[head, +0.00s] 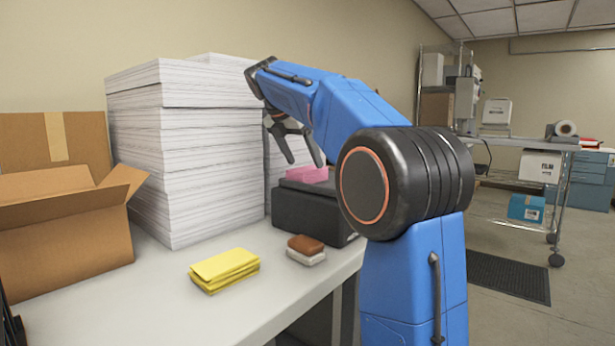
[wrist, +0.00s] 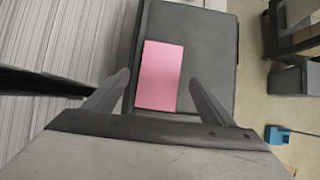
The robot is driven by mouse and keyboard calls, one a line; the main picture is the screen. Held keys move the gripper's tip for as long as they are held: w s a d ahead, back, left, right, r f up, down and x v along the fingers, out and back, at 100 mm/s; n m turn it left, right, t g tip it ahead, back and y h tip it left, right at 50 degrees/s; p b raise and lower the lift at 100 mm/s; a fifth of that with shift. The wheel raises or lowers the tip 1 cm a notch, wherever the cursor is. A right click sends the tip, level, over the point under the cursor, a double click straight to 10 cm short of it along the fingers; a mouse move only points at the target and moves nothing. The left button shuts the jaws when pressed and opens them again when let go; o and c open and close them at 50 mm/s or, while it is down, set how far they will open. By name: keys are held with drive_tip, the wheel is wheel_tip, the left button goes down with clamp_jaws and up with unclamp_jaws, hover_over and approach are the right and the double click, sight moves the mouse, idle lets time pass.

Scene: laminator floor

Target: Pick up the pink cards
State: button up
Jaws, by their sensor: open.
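The pink cards (head: 306,174) lie as a small stack on top of a dark grey box-like machine (head: 300,212) on the table. In the wrist view the pink cards (wrist: 160,76) are a flat pink rectangle on the machine's dark top (wrist: 210,50). My gripper (head: 300,160) is open above the cards, its fingers pointing down. In the wrist view my gripper (wrist: 159,78) has one finger on each side of the cards' near end, with a gap on both sides. Nothing is between the fingers in their grip. The exact height above the cards is hard to tell.
Tall stacks of white paper (head: 185,150) stand close left of the machine. A folded yellow cloth (head: 225,269) and a brown-and-white sponge-like block (head: 306,248) lie in front. An open cardboard box (head: 65,235) is at the left. The table's front middle (head: 170,300) is clear.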

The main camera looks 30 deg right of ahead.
drive_tip(key=shift+x, duration=1.45)
drive_tip(key=shift+a, duration=0.1)
drive_tip(key=c, duration=1.4)
drive_tip(key=shift+c, duration=0.3)
drive_tip(key=shift+r, duration=0.1)
